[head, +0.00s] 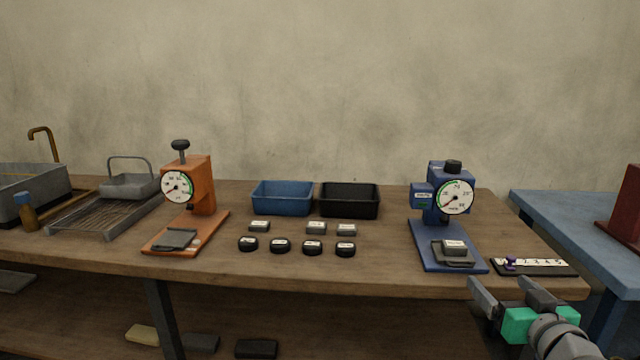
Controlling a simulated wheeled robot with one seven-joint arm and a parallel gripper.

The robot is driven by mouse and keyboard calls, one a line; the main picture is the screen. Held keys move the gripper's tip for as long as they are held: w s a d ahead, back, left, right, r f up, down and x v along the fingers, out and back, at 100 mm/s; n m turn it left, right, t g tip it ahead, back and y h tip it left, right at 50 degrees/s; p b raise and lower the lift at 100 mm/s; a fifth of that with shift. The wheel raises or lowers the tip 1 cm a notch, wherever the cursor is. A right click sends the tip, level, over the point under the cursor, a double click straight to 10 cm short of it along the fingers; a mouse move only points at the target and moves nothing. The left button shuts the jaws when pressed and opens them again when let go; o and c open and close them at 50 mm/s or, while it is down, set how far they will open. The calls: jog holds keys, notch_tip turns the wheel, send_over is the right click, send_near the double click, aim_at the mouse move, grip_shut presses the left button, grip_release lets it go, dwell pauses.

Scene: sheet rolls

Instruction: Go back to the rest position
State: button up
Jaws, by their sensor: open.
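My gripper (507,288) is at the lower right of the head view, by the front right edge of the wooden table (380,277). Its two grey fingers are apart and nothing shows between them. The fingertips appear just in front of the blue gauge press (440,215) and the dark strip with a white scale (530,267). A small grey labelled block (454,246) sits on the plate of the blue press. The rest position itself is not marked in the view.
An orange gauge press (195,195) stands left of centre. Blue (282,198) and black (349,200) bins stand at the back. Several black round pieces (280,245) and grey blocks (316,228) lie between the presses. A blue table (575,225) is at right.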

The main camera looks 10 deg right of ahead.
jog(key=w+a+n+g+y+p, duration=0.1)
jog(key=w+a+g+y+p, duration=0.15)
jog(key=a+p, duration=0.4)
jog(key=w+a+n+g+y+p, duration=0.1)
jog(key=w+a+g+y+p, duration=0.2)
jog(key=a, duration=0.6)
jog(key=s+a+r+g+h+p, duration=0.1)
jog(key=s+a+g+p, duration=0.2)
jog(key=s+a+p, duration=0.3)
jog(key=s+a+r+g+h+p, duration=0.1)
jog(key=s+a+r+g+p, duration=0.1)
jog(key=s+a+g+p, duration=0.2)
jog(key=s+a+p, duration=0.1)
jog(key=a+p, duration=0.1)
jog(key=shift+s+a+r+n, duration=0.25)
jog(key=shift+s+a+n, duration=0.05)
jog(key=shift+s, duration=0.1)
